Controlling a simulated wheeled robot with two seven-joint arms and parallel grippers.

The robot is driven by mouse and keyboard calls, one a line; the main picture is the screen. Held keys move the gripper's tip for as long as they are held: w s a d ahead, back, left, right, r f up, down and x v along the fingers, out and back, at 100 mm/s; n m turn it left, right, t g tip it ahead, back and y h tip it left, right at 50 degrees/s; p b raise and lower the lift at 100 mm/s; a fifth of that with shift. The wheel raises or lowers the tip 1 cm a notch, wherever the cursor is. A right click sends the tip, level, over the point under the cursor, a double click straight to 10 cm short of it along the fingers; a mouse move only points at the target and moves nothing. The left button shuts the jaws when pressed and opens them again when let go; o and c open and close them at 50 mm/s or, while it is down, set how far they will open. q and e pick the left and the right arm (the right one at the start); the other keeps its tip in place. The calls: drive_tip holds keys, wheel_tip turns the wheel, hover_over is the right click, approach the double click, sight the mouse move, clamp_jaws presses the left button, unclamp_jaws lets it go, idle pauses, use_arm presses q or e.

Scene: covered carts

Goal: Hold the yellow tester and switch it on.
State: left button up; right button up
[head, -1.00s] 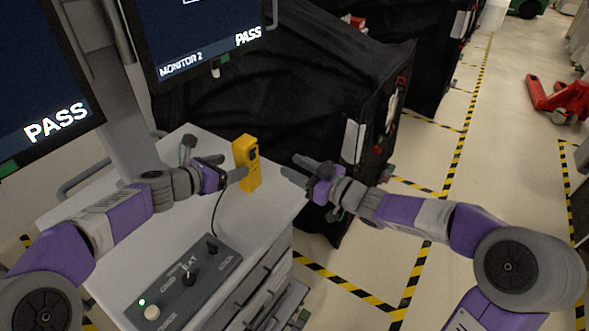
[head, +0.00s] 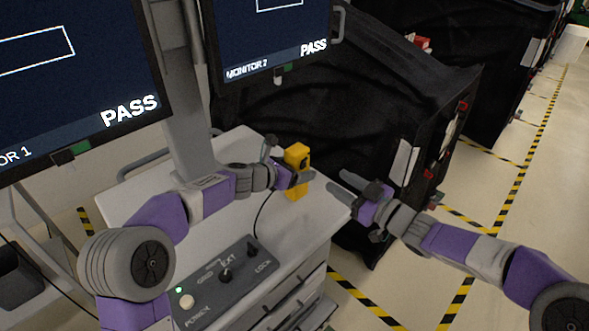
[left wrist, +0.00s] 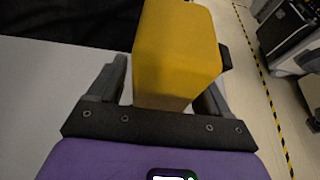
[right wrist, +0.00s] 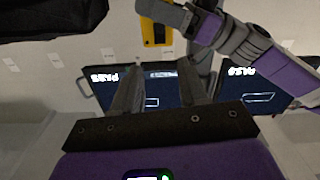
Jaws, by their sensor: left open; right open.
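The yellow tester (head: 297,160) stands upright near the far right edge of the grey cart top. My left gripper (head: 300,177) is open at it, with one finger across its front in the head view. In the left wrist view the tester (left wrist: 178,55) lies between the two open fingers (left wrist: 165,95), with a gap visible on the left side. My right gripper (head: 340,184) is open and empty, to the right of the tester and pointing towards it. The right wrist view also shows the tester (right wrist: 156,32), partly covered by my left gripper. I cannot make out its switch.
A control box (head: 226,278) with a lit green lamp, a knob and levers sits on the cart top (head: 145,205); a cable runs from it towards the tester. Two monitors (head: 80,75) (head: 270,35) reading PASS stand behind. A black covered cart (head: 330,100) is close behind the tester.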

use_arm(q)
drive_tip(key=shift+c, duration=0.4)
drive_tip(key=c, duration=1.1)
use_arm(e)
drive_tip(key=shift+c, duration=0.4)
drive_tip(key=shift+f, duration=0.1)
drive_tip(key=shift+c, duration=1.2)
drive_tip(key=shift+a+f+m, duration=0.1)
drive_tip(key=shift+f+m, duration=0.15)
drive_tip(key=shift+m, duration=0.15)
drive_tip(key=shift+c, duration=1.2)
wheel_tip(320, 180, down, 4)
drive_tip(key=m+y, duration=0.1)
drive_tip(key=m, duration=0.1)
drive_tip(key=m+y, duration=0.1)
drive_tip(key=m, duration=0.2)
drive_tip(key=shift+s+a+r+m+y, duration=0.1)
drive_tip(key=shift+a+r+m+y, duration=0.1)
drive_tip(key=shift+m+y, duration=0.1)
clamp_jaws()
drive_tip(key=shift+s+d+f+m+t+y, duration=0.35)
drive_tip(key=shift+f+m+t, duration=0.4)
drive_tip(key=shift+m, duration=1.4)
drive_tip(key=shift+s+d+f+m+t+y, duration=0.2)
drive_tip(key=shift+d+f+m+t, duration=0.4)
drive_tip(key=shift+m, duration=1.6)
drive_tip(key=shift+s+d+f+m+t+y, duration=0.3)
drive_tip(key=shift+f+m+t, duration=0.55)
drive_tip(key=shift+m, duration=1.3)
drive_tip(key=shift+w+a, duration=0.1)
